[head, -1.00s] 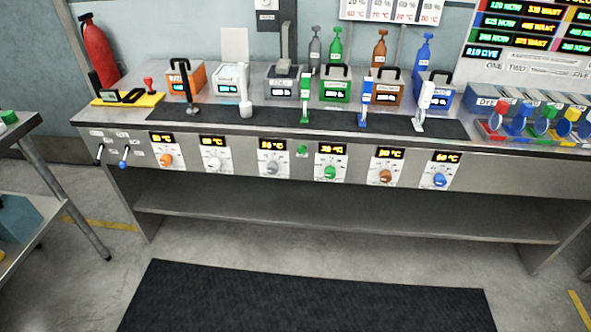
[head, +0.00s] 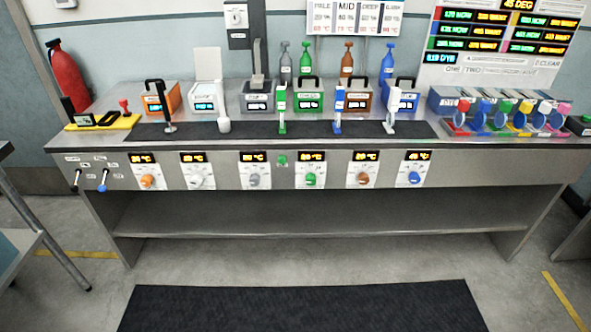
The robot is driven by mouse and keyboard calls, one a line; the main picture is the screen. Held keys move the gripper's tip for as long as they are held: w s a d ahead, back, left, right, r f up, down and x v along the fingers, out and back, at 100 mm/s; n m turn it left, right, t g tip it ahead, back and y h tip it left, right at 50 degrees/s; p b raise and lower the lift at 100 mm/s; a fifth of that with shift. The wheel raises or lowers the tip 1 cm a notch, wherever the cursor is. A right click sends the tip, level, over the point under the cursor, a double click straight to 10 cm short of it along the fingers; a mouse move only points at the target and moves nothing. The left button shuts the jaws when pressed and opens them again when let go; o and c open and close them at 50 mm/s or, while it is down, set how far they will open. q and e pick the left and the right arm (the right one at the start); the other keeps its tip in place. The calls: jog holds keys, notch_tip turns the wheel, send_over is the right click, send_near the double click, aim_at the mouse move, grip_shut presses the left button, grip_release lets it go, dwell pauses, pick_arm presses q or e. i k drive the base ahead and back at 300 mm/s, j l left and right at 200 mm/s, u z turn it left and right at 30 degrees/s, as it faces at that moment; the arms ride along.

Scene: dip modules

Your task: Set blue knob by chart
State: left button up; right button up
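The blue knob (head: 414,178) sits on a white dial plate at the right end of the row of knobs on the bench front. Its small display (head: 418,155) shows orange digits, too small to read surely. The chart (head: 354,17) hangs on the wall at the top, with columns headed PALE, MID, DEEP and a fourth blurred word, and percent and degree figures in coloured print. Neither of my grippers shows in the head view.
The bench (head: 300,145) carries several coloured boxes, such as the blue box (head: 401,96), and upright levers. A results board (head: 500,40) hangs at the upper right. Coloured scoops (head: 500,115) stand at the bench's right. A black mat (head: 300,308) lies on clear floor in front.

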aim_at(415, 179)
jog(key=i+j, duration=0.1)
jog(key=i, duration=0.85)
